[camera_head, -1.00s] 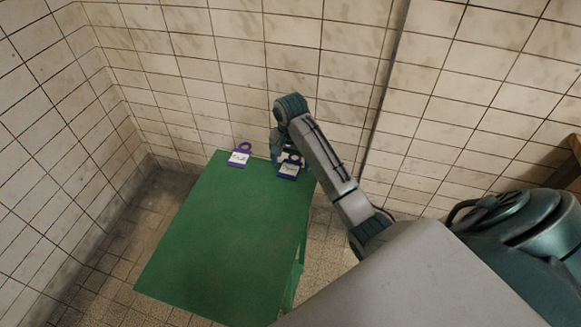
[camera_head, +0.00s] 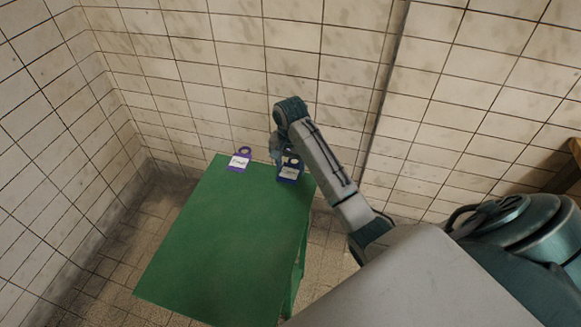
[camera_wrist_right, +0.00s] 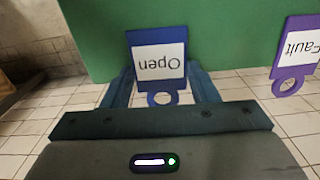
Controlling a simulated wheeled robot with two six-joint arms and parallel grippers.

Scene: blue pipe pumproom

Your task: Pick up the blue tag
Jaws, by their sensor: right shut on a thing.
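The blue tag (camera_head: 289,174) has a white label and a ring at one end. It is at the far right corner of the green table (camera_head: 225,240). In the right wrist view the blue tag (camera_wrist_right: 158,40) reads "Open", upside down, with its ring towards my gripper. My right gripper (camera_head: 281,158) is shut on it, a finger on each side (camera_wrist_right: 160,88). I cannot tell whether the tag touches the table or is just above it. My left gripper is not in view.
A purple tag (camera_head: 240,161) labelled "Fault" lies to the left on the far edge of the table; it also shows in the right wrist view (camera_wrist_right: 301,50). Tiled walls stand close behind and at left. The rest of the tabletop is bare.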

